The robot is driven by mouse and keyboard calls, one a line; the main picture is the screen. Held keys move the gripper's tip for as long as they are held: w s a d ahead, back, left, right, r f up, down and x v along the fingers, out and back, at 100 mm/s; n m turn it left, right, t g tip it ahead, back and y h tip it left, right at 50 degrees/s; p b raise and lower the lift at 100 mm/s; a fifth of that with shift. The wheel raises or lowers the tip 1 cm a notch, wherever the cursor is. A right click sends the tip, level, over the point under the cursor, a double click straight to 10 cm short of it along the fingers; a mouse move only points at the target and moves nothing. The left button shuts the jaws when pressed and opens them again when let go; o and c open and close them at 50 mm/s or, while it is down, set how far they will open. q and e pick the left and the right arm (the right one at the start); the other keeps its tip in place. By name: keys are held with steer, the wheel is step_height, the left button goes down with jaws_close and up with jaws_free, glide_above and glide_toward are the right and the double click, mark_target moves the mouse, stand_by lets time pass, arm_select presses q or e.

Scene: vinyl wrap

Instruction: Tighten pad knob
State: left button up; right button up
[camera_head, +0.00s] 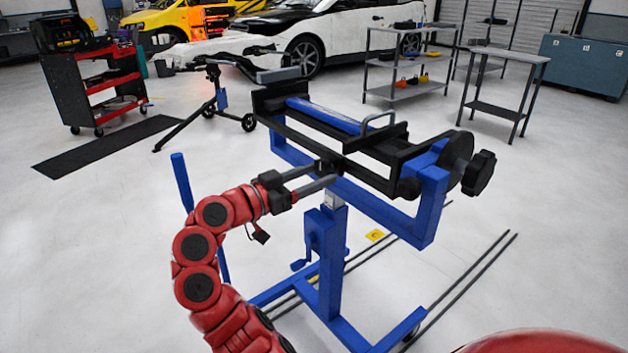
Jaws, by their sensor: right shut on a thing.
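A blue and black stand with a clamp-like head (430,205) stands in the middle of the camera_head view. A large black lobed knob (479,173) sticks out at the right end of the head, apart from the gripper. I cannot tell from a label which one is the pad knob.
A grey handle (378,120) and a blue roller (325,115) are on top of the head. A blue crank (301,263) sits on the post. Dark rails (470,280) lie on the floor at right. A tripod stand (219,98) and red cart (95,87) stand behind.

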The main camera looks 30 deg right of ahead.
stand_by(0.3)
steer(key=o, duration=1.4)
steer(key=shift+c, duration=0.2)
steer(key=s+a+p, duration=0.1)
steer(key=a+p, duration=0.2)
steer(key=a, duration=1.4)
steer(key=shift+s+a, duration=0.15)
steer(key=shift+a, duration=0.05)
